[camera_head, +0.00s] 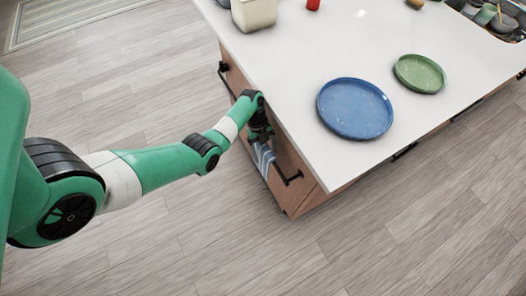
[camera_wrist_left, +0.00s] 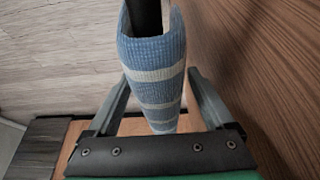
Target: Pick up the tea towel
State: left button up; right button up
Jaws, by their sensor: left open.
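The tea towel (camera_head: 263,158) is blue with pale stripes and hangs at the side of the island, partly hidden by my arm. In the left wrist view the towel (camera_wrist_left: 152,55) is folded over a dark bar and hangs between my fingers. My left gripper (camera_head: 260,136) is at the towel, close to the cabinet front. In the left wrist view my left gripper (camera_wrist_left: 158,80) is open, with one finger on each side of the towel; the fingertips are partly hidden behind it. My right gripper is not in view.
The white countertop (camera_head: 310,60) overhangs close by my left gripper. Black handles (camera_head: 289,177) stick out from the wooden cabinet. A blue plate (camera_head: 355,108) and a green plate (camera_head: 420,74) lie on top. The floor (camera_head: 200,245) beside the island is clear.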

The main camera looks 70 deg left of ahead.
pick_arm(q)
grip_shut()
dwell(0.4)
